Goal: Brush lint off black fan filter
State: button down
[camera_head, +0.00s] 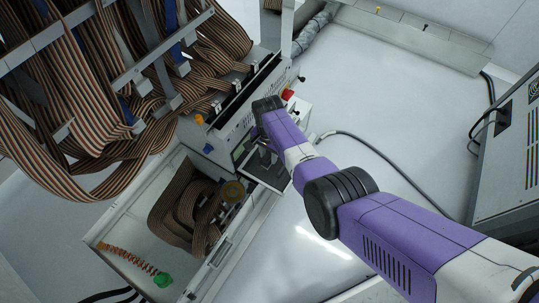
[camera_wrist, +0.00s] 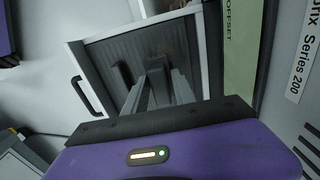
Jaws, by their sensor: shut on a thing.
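The black fan filter (camera_wrist: 106,52) is a dark, finely ribbed panel in a pale frame, filling the upper middle of the wrist view. In the head view a dark panel (camera_head: 268,178) in a pale frame lies beneath the end of my arm. My gripper (camera_wrist: 156,68) reaches over the filter, its fingers close together. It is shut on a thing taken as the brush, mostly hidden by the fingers. A narrow dark shape beside the fingers on the filter may be a shadow. Lint cannot be made out, and I cannot tell whether the brush touches the filter.
A black handle (camera_wrist: 87,97) stands left of the filter. An open bin (camera_head: 128,222) holds coiled ribbon cable (camera_head: 178,212), an orange coiled cord (camera_head: 130,259) and a green piece (camera_head: 163,280). Striped ribbon cables (camera_head: 90,130) hang at upper left. A red button (camera_head: 288,94) sits nearby.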

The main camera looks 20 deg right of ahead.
jog(key=shift+w+a+b, duration=0.4)
jog(key=shift+w+b, duration=0.05)
jog(key=shift+w, duration=0.15)
jog(key=shift+w+a+f+b, duration=0.15)
jog(key=shift+w+a+b, duration=0.25)
jog(key=shift+b, duration=0.45)
jog(key=shift+w+d, duration=0.1)
jog(key=shift+p, duration=0.3)
jog(key=shift+s+d+r+p, duration=0.1)
jog(key=shift+s+r+p, duration=0.15)
jog(key=shift+s+p, duration=0.7)
jog(key=shift+p, duration=0.3)
jog(key=shift+s, duration=0.15)
